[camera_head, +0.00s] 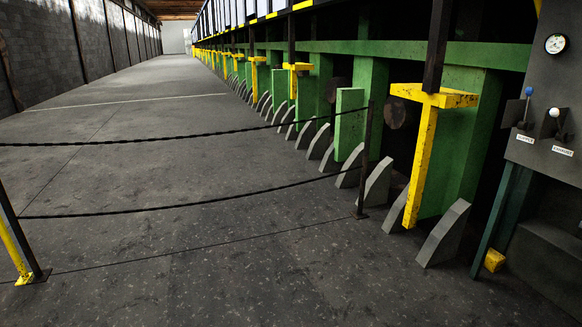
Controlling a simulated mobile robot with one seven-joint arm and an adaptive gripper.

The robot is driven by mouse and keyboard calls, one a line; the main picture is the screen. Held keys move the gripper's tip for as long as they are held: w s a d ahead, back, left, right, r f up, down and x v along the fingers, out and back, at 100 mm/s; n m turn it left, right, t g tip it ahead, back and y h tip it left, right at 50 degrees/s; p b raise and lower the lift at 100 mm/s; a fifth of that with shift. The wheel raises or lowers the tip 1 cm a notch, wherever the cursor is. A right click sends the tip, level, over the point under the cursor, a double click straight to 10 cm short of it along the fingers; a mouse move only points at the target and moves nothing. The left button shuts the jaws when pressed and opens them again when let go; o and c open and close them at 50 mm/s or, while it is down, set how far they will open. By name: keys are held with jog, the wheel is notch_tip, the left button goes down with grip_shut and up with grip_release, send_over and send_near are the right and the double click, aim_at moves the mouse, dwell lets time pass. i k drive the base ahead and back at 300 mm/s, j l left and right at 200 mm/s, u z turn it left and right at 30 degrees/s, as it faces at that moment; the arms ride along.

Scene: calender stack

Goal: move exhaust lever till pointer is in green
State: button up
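A grey control panel (545,85) stands at the right edge. It carries a small round gauge (555,43) with a white face. Its pointer and any green zone are too small to read. Below the gauge are two levers side by side: one with a blue knob (528,91) and one with a white knob (554,113). A white label (563,151) under the white-knobbed lever seems to read "exhaust", but it is blurred. Another small label (525,139) sits under the blue-knobbed lever. My gripper is not in view.
A long green machine frame (370,85) with yellow brackets (430,100) and curved grey plates (445,232) runs along the right. Two dark ropes (190,208) between posts (367,160) cross the aisle. The grey floor (150,250) is otherwise open. A yellow block (494,260) lies below the panel.

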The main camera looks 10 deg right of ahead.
aim_at(555, 113)
jog(key=i+z, duration=0.25)
jog(key=i, duration=0.45)
jog(key=i+j+z, duration=0.25)
jog(key=i, duration=0.4)
jog(key=i+l+z, duration=0.1)
jog(key=i+z, duration=0.15)
jog(key=z, duration=0.2)
jog(key=i+z, duration=0.3)
jog(key=z, duration=0.15)
jog(key=i+j+z, duration=0.1)
jog(key=i+z, duration=0.15)
jog(key=z, duration=0.2)
jog(key=i+l+z, duration=0.15)
jog(key=z, duration=0.3)
jog(key=i+z, duration=0.65)
jog(key=z, duration=0.2)
jog(key=i, duration=0.25)
jog(key=l+z, duration=0.05)
